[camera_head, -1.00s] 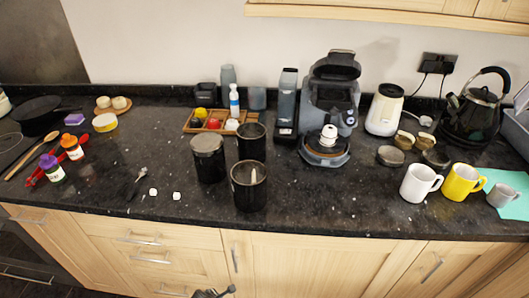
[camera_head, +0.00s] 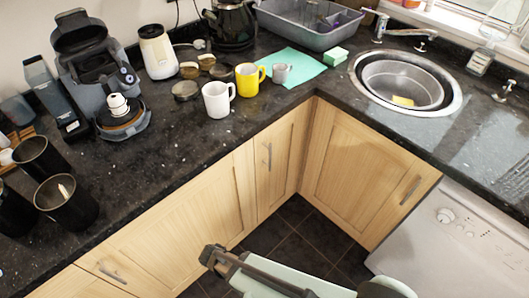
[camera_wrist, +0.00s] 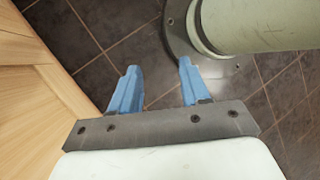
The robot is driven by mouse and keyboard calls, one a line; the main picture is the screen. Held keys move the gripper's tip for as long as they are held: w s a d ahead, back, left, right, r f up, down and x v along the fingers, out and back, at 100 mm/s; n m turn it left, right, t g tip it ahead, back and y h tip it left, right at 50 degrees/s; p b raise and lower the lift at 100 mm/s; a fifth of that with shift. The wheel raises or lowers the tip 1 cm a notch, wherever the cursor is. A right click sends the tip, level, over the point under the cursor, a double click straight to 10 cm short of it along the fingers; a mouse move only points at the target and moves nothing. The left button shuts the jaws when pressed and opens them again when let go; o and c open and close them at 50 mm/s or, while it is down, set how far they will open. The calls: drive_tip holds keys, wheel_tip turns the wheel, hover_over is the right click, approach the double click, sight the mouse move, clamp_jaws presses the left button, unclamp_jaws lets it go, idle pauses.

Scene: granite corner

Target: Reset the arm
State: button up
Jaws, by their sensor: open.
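My gripper (camera_wrist: 158,85) shows in the wrist view with its two blue fingers apart and nothing between them. It points down over the dark tiled floor, beside a wooden cabinet front on the left. In the head view my arm crosses the lower middle, in front of the cabinets and below the counter edge. The fingers cannot be made out in the head view.
The dark counter (camera_head: 185,130) carries a coffee machine (camera_head: 100,75), black canisters (camera_head: 66,200), a white mug (camera_head: 218,98) and a yellow mug (camera_head: 250,76). A sink (camera_head: 405,85) is at right, above a white appliance (camera_head: 450,240). Open floor (camera_head: 290,225) lies before the cabinets.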

drive_tip(key=s+d+m+g+y, duration=0.1)
drive_tip(key=d+m+g+y, duration=0.2)
drive_tip(key=d+m, duration=0.8)
drive_tip(key=s+d+f+m+g+y, duration=0.1)
drive_tip(key=s+d+m+g+y, duration=0.1)
drive_tip(key=d+m, duration=1)
drive_tip(key=shift+s+d+f+g+y, duration=0.2)
drive_tip(key=shift+d+g+y, duration=0.35)
drive_tip(key=shift+d, duration=0.6)
